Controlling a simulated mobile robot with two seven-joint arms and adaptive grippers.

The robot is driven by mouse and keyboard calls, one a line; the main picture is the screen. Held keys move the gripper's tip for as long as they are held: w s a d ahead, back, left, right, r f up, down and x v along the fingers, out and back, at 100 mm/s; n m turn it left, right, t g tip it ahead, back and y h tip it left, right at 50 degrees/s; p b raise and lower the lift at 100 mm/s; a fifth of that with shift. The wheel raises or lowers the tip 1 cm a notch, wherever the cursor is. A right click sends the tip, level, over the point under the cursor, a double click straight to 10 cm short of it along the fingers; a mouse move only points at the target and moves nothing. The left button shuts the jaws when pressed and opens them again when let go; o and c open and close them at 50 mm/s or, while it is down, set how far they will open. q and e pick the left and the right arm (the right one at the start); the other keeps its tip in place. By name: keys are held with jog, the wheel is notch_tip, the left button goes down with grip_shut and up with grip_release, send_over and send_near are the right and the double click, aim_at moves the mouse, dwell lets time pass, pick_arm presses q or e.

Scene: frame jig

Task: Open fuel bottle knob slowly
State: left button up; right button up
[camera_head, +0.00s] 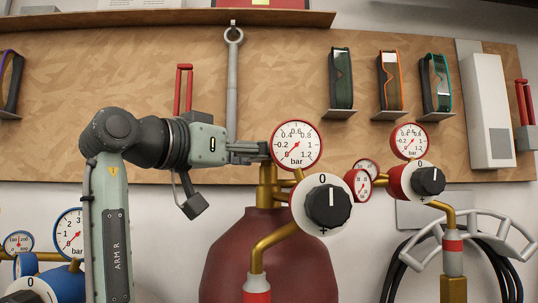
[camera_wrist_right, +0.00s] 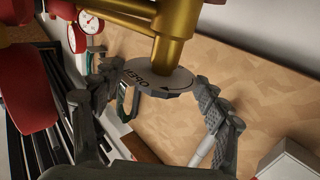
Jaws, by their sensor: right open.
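The dark red fuel bottle (camera_head: 268,262) stands at the centre of the head view with a brass valve (camera_head: 267,180) on top. The bottle's knob, a grey disc marked OPEN with an arrow (camera_wrist_right: 158,82), shows in the right wrist view on a brass stem (camera_wrist_right: 172,45). My right gripper (camera_wrist_right: 154,78) is open, its fingers on either side of the disc; I cannot tell whether they touch it. In the head view my right gripper (camera_head: 262,151) reaches the valve from the left, its tips partly hidden behind the gauge. My left gripper is not in view.
A pressure gauge (camera_head: 297,146) and a black regulator knob (camera_head: 328,206) sit close right of the gripper. Another regulator (camera_head: 428,181) stands further right, blue gauges lower left. A wooden tool board (camera_head: 280,80) with a hanging wrench (camera_head: 232,75) is behind.

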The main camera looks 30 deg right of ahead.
jog(key=shift+x, duration=0.9)
jog(key=shift+d, duration=0.2)
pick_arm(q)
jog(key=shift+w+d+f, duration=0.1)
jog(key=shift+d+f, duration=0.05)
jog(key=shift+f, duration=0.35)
pick_arm(e)
jog(key=shift+w, duration=0.1)
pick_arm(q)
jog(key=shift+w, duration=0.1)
pick_arm(e)
jog(key=shift+c, duration=0.3)
